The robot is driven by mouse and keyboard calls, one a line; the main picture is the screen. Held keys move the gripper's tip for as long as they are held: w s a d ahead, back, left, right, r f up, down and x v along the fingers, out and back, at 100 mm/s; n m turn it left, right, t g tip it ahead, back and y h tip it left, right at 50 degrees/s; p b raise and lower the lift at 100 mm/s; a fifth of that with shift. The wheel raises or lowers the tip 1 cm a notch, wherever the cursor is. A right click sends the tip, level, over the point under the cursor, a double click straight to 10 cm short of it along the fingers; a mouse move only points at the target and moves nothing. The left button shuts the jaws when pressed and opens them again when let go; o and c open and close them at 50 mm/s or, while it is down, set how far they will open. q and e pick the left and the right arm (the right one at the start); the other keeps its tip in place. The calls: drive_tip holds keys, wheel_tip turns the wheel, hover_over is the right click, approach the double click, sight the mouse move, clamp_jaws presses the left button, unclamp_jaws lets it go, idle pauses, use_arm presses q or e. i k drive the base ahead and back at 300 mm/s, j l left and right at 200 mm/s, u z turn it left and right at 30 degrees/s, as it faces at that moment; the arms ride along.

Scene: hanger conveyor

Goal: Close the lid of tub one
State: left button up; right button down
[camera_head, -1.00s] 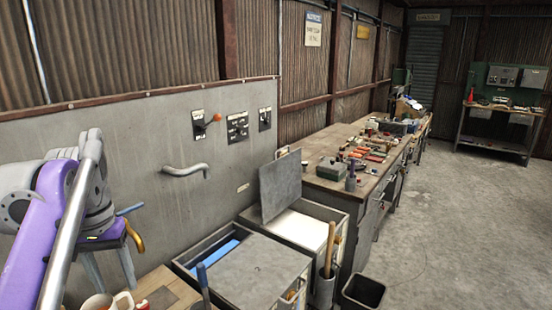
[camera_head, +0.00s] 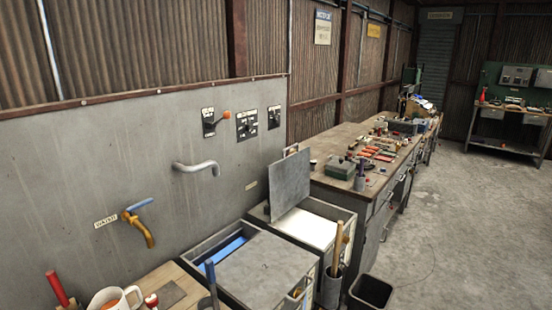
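Two grey tubs stand side by side along the wall. The nearer tub (camera_head: 203,252) has a flat grey lid (camera_head: 268,271) lying over most of its top, and a strip of blue shows in the gap at its left. The farther tub (camera_head: 338,213) has its grey lid (camera_head: 290,183) standing up, tilted, with a handle at its top edge, and its inside shows white. I cannot read which tub is number one. Neither of my grippers is in view.
A brown-handled tool stands in a grey holder (camera_head: 332,288) in front of the tubs, beside a black bin (camera_head: 371,294). A blue-handled tool (camera_head: 212,283) rises at the nearer tub's front. The right floor is clear.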

sight(289, 178)
drive_tip(key=l+u, duration=0.1)
drive_tip(key=u, duration=0.25)
drive_tip(key=i+l+u, duration=0.1)
drive_tip(key=u, duration=0.25)
drive_tip(key=l+u, duration=0.8)
drive_tip(key=l, duration=0.5)
drive_tip(key=i, duration=0.05)
